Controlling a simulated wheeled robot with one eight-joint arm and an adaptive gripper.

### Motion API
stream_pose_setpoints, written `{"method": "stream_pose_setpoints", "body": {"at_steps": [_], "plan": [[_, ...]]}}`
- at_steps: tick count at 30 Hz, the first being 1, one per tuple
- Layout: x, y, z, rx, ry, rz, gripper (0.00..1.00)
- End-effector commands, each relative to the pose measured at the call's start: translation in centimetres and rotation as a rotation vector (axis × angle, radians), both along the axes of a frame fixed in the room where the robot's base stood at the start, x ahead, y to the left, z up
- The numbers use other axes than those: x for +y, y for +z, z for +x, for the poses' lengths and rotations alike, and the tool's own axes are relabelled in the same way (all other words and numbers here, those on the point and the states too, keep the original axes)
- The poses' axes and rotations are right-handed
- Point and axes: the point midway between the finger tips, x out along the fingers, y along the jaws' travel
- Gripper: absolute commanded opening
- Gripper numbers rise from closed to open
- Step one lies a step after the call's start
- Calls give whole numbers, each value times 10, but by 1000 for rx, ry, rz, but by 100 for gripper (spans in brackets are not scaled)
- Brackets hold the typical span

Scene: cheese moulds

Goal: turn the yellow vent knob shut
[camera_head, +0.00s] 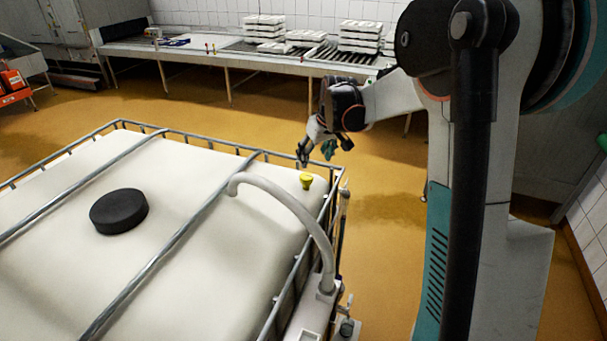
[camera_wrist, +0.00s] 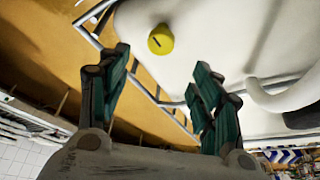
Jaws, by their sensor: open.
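The yellow vent knob (camera_head: 306,181) stands on the top of the white tank (camera_head: 60,200), near its far right corner. In the wrist view the yellow knob (camera_wrist: 160,40) shows a dark line across its round top. It lies beyond my fingertips, roughly between the two fingers in the picture. My gripper (camera_head: 316,153) is above and just beyond the knob in the head view, apart from it. In the wrist view my gripper (camera_wrist: 160,70) is open, with nothing between its green-padded fingers.
A metal cage with bars (camera_head: 185,238) surrounds and crosses the tank. A thick pale hose (camera_head: 300,215) curves close beside the knob. A black lid (camera_head: 118,211) sits farther left. A long table (camera_head: 230,58) with stacked white moulds (camera_head: 360,36) stands behind; yellow floor lies between.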

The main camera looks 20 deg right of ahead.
Motion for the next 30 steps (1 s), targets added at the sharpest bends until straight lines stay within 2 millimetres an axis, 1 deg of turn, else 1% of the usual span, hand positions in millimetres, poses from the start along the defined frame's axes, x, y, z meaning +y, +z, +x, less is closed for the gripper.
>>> {"method": "stream_pose_setpoints", "body": {"at_steps": [1, 9, 15, 21, 30], "plan": [[1, -9, 4, 0, 0, 0, 59], [2, -58, 24, 1, 0, 0, 59], [3, -87, 36, 1, 0, -1, 59], [3, -104, 43, 1, -1, -1, 59], [4, -108, 44, 1, -1, -1, 59]]}}
